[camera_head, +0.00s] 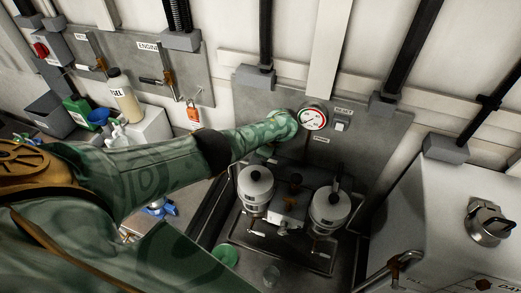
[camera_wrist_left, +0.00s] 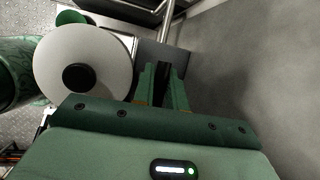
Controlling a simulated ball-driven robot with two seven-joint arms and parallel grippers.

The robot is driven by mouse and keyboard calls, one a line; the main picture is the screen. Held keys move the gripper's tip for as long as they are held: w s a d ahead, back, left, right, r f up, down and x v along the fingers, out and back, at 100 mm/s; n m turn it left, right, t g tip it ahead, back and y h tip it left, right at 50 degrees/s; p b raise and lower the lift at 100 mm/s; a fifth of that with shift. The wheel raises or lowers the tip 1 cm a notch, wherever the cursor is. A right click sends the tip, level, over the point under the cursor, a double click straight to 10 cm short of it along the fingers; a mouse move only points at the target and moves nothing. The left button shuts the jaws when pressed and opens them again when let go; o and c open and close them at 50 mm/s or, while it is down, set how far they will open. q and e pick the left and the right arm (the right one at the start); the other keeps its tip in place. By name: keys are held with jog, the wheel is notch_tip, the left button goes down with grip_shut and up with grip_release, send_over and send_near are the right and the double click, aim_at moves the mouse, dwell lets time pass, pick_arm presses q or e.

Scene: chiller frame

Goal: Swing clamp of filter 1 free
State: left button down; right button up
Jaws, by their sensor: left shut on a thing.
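Two white filter housings with dark top knobs stand upright side by side below the gauge, a left one (camera_head: 255,190) and a right one (camera_head: 330,210). Small clamp levers show low at their fronts, but I cannot read which is filter 1. My left arm reaches in above and behind the left housing, and its gripper is hidden in the head view. In the left wrist view my left gripper (camera_wrist_left: 165,88) is shut on a narrow dark piece, mostly hidden between the fingers. A white filter housing (camera_wrist_left: 85,65) is close beside it. My right gripper is not in view.
A red-rimmed gauge (camera_head: 312,118) is on the wall panel close to my left wrist. A grey cabinet (camera_head: 455,210) stands at the right. Bottles and a bin stand at the far left.

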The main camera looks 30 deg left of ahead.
pick_arm(q)
jog(key=c, duration=1.4)
grip_release()
jog(key=shift+c, duration=0.2)
jog(key=p+v, duration=0.9)
jog(key=v, duration=0.7)
jog(key=shift+r+p, duration=0.2)
jog(key=shift+p, duration=0.15)
